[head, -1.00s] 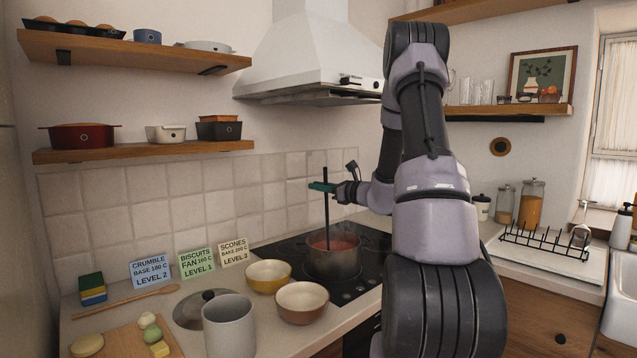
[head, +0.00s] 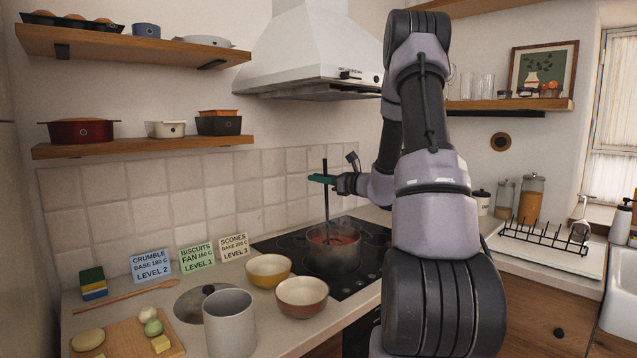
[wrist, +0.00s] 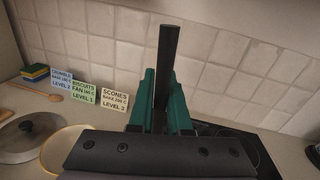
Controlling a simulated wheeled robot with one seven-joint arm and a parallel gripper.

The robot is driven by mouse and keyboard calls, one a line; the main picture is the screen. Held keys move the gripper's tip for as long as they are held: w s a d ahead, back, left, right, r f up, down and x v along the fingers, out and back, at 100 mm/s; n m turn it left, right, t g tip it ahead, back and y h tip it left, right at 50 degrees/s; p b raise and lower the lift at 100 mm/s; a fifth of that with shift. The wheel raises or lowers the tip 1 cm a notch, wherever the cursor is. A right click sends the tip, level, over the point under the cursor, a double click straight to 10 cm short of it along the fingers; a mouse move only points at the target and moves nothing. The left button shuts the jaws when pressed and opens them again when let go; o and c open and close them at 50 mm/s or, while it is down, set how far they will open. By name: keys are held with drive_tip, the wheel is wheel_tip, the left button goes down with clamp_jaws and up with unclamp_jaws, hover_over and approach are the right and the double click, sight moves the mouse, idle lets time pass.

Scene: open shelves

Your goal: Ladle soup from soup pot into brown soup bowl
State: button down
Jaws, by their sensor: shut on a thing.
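The soup pot (head: 333,258) stands on the black hob with red soup (head: 345,238) in it. My gripper (head: 322,179) is shut on the upright dark handle of the ladle (head: 326,205), above the pot. The handle's lower end goes down into the soup, and the ladle's bowl is hidden there. In the wrist view the green fingers (wrist: 160,100) close around the ladle handle (wrist: 167,60). The brown soup bowl (head: 302,301) stands on the counter in front of the hob and looks empty. A yellow bowl (head: 268,272) stands beside it, to the left.
A grey canister (head: 229,325) and a pot lid (head: 192,305) stand left of the bowls. Recipe cards (head: 152,265) lean along the tiled wall. A cutting board (head: 120,338) with food lies front left. The range hood (head: 310,60) hangs above the hob.

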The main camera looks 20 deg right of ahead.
wheel_tip(320, 180, up, 9)
drive_tip(key=shift+r, duration=0.2)
idle(0.6)
idle(0.5)
